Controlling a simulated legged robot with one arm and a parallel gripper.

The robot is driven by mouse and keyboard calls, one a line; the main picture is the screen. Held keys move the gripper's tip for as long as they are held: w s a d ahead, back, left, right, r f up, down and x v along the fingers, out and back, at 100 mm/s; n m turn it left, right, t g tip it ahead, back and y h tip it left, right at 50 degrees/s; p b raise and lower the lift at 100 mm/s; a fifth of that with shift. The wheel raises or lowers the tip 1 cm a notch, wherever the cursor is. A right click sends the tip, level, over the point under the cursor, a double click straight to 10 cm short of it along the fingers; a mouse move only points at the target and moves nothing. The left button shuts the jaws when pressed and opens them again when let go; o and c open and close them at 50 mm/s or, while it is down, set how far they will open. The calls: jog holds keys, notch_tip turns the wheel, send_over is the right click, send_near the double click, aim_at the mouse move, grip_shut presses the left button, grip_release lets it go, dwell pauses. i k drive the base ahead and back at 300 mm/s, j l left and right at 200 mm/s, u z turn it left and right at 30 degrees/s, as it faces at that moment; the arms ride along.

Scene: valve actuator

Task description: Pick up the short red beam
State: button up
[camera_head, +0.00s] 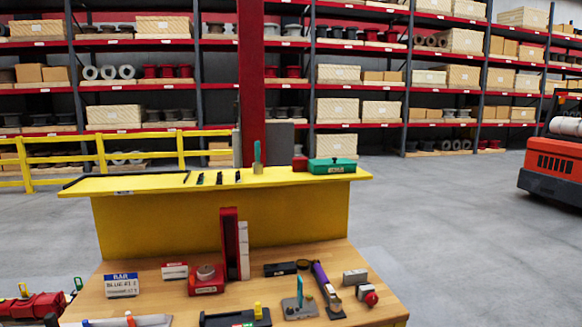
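A much taller dark-red beam (250,80) rises behind the bench. My gripper is not in view.
A yellow raised shelf (130,184) behind the bench top holds small tools and a green case (332,166). A blue-labelled box (122,285), a black tray (235,318) and a purple-handled tool (325,285) lie on the bench. An orange vehicle (550,170) stands at right; floor between is clear.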

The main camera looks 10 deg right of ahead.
aim_at(299, 165)
jog(key=i+j, duration=0.2)
jog(key=i, duration=0.2)
jog(key=i+j, duration=0.2)
jog(key=i, duration=0.2)
jog(key=u, duration=0.05)
